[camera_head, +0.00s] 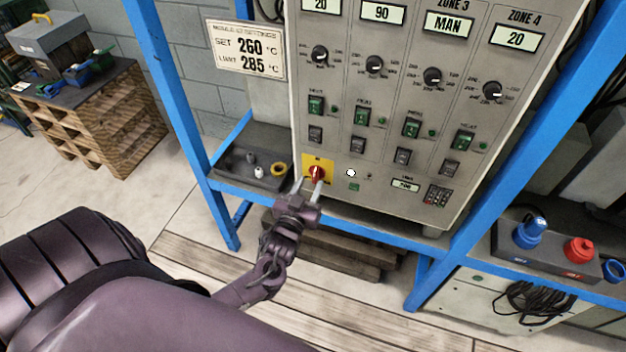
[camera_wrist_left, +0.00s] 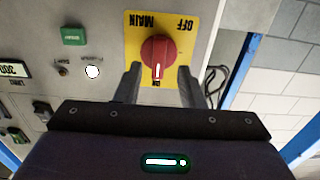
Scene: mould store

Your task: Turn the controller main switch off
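The main switch is a red rotary knob (camera_head: 316,173) on a yellow plate (camera_head: 308,163) at the lower left of the grey controller panel (camera_head: 385,150). In the left wrist view the picture is upside down; the red knob (camera_wrist_left: 158,52) sits on the yellow plate (camera_wrist_left: 190,28), lettered MAIN and OFF. Its white mark points down in that view, away from OFF, toward a small, partly hidden label. My left gripper (camera_head: 308,187) is open in front of the knob. In the wrist view its two fingers (camera_wrist_left: 159,78) stand either side of the knob's lower part, with gaps showing. My right gripper is out of view.
Blue frame posts (camera_head: 170,90) flank the panel. A dark tray (camera_head: 250,168) with small parts is left of the switch. A white round lamp or button (camera_head: 351,173) and a green button (camera_wrist_left: 73,36) are near the switch. Blue and red connectors (camera_head: 578,250) are at right.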

